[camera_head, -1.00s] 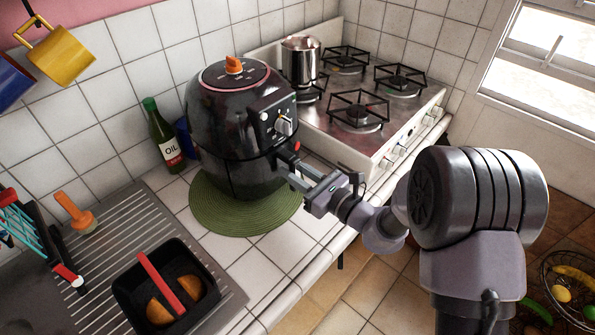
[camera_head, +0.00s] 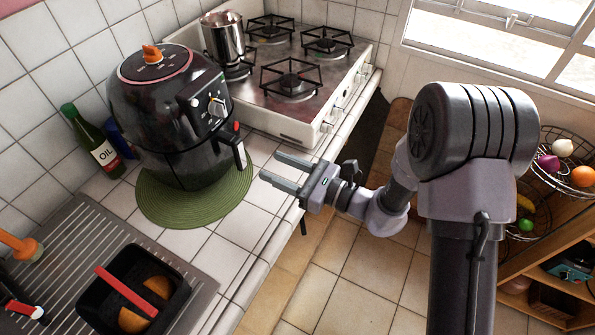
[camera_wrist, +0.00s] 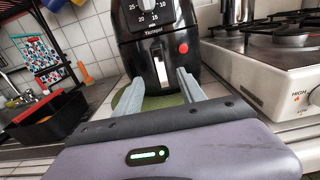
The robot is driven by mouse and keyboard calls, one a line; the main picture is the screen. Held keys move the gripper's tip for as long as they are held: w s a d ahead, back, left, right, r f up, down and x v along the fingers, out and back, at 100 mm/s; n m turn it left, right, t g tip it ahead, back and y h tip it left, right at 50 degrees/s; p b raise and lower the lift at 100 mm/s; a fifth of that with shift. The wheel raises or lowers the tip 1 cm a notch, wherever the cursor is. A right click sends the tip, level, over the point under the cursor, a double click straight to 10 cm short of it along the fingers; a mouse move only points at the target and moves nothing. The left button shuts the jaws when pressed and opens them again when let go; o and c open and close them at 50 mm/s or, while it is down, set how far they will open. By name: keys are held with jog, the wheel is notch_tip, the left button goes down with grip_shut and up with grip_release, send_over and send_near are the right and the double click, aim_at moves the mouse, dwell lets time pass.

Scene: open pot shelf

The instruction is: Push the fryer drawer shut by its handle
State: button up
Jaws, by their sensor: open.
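The black air fryer (camera_head: 160,125) stands on a round green mat (camera_head: 200,205) on the tiled counter. Its drawer handle (camera_head: 238,150) points out from the front, toward my gripper; it also shows in the wrist view (camera_wrist: 160,72), between my fingers. The drawer front looks flush with the body, with no clear gap. My gripper (camera_head: 272,168) is open and empty, apart from the handle, with a short space between fingertips and handle. In the wrist view my two fingers (camera_wrist: 160,88) are spread to either side of the handle.
A gas stove (camera_head: 295,95) with a steel pot (camera_head: 222,38) stands behind and right of the fryer. An oil bottle (camera_head: 100,150) is left of it. Open floor lies right of the counter edge.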

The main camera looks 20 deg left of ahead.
jog(key=d, duration=0.5)
jog(key=shift+s+d, duration=0.25)
jog(key=shift+d, duration=0.15)
jog(key=s+d+r+n+g+h, duration=0.4)
jog(key=s+d+r+n+h, duration=0.35)
jog(key=s+r+n, duration=0.35)
jog(key=s+d+n+t+h, duration=0.1)
jog(key=d+t+h, duration=0.3)
jog(key=d, duration=0.5)
jog(key=s+d+r+n+t+h+b, duration=0.1)
jog(key=d+t+h, duration=0.3)
jog(key=d, duration=0.6)
jog(key=shift+d+r+n+t, duration=0.15)
jog(key=shift+r+n+t, duration=0.15)
jog(key=shift+n, duration=0.4)
jog(key=shift+h, duration=0.25)
